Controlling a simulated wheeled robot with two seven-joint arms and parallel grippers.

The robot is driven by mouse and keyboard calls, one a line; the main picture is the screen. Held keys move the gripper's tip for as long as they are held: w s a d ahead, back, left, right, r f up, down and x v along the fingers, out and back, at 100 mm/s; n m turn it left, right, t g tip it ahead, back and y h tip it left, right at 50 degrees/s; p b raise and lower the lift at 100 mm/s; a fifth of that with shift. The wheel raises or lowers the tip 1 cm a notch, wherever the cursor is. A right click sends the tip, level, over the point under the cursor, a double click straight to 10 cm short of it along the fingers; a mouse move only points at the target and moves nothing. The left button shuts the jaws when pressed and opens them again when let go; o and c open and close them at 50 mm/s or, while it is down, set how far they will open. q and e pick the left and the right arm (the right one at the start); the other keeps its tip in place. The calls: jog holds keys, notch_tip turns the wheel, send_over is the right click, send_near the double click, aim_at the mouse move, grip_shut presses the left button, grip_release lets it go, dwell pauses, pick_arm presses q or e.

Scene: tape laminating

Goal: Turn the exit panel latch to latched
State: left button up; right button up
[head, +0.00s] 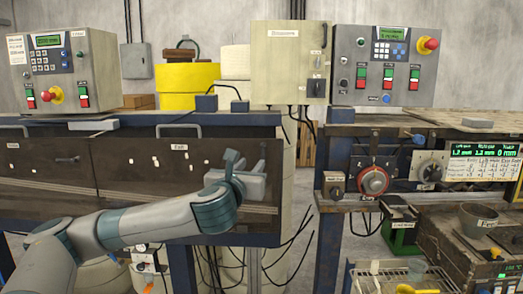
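The exit panel (150,180) is the dark right-hand panel on the front of the left machine, with a small white label reading "Exit" near its top. Its latch cannot be made out; the right end of the panel is partly hidden by my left gripper. My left gripper (250,172) is in front of that right end, its arm reaching in from the lower left. Whether its fingers are open or shut, or touch the latch, I cannot tell. My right gripper is not in view.
A second dark panel (40,172) is left of the exit panel. A control box (63,70) stands on the left machine. A gap with hanging cables separates it from the right bench, which has a red-rimmed dial (373,181), a grey knob (431,172) and a bowl (479,219).

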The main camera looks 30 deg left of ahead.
aim_at(262, 151)
pick_arm(q)
jog(key=p+x, duration=0.4)
jog(key=x, duration=0.7)
jog(key=shift+w+a+r, duration=0.1)
jog(key=shift+p+x, duration=0.3)
jog(key=shift+x, duration=0.5)
grip_shut()
